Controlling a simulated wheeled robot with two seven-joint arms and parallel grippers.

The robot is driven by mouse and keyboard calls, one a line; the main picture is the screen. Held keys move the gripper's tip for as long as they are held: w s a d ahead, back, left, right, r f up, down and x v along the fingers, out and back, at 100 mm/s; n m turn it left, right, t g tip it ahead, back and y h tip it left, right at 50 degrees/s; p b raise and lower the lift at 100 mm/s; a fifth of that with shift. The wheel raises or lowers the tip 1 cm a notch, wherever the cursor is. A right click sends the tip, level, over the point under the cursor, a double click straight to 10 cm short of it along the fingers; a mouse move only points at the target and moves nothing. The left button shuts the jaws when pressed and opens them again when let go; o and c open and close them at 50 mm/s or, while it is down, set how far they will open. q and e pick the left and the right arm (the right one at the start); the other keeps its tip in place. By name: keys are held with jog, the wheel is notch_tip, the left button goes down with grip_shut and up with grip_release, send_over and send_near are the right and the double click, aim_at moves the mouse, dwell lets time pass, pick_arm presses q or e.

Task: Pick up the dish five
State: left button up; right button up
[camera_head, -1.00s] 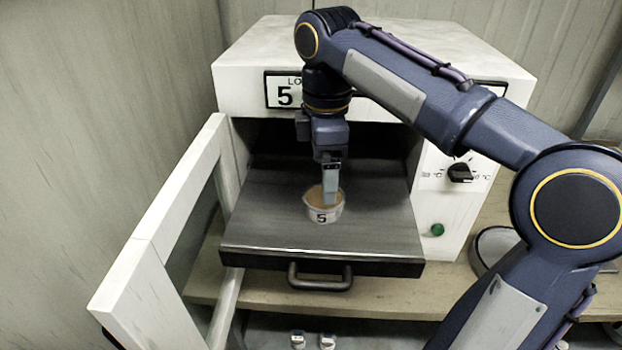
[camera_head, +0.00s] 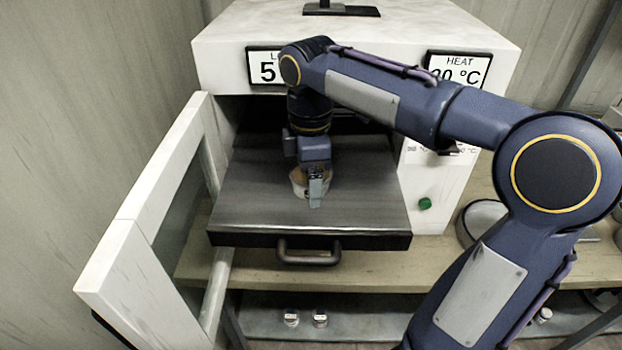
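Dish five, a small pale round cup with brownish contents (camera_head: 297,184), sits on the dark pulled-out tray (camera_head: 250,208) of the white oven. Its number label is covered by my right gripper in this view. My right gripper (camera_head: 316,198) points down at the dish, its fingers overlapping the dish's front right side. The fingers line up one behind the other, so I cannot tell whether they are open or closed on the rim. The dish appears to rest on the tray. My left gripper is out of view.
The white oven (camera_head: 400,35) has its door (camera_head: 150,190) swung open on the left. The tray has a front handle (camera_head: 308,257). Two small containers (camera_head: 305,319) stand on the lower shelf. A round grey object (camera_head: 483,222) lies right of the oven.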

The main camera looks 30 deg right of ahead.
jog(key=c, duration=0.8)
jog(key=shift+c, duration=0.2)
jog(key=shift+r, duration=0.1)
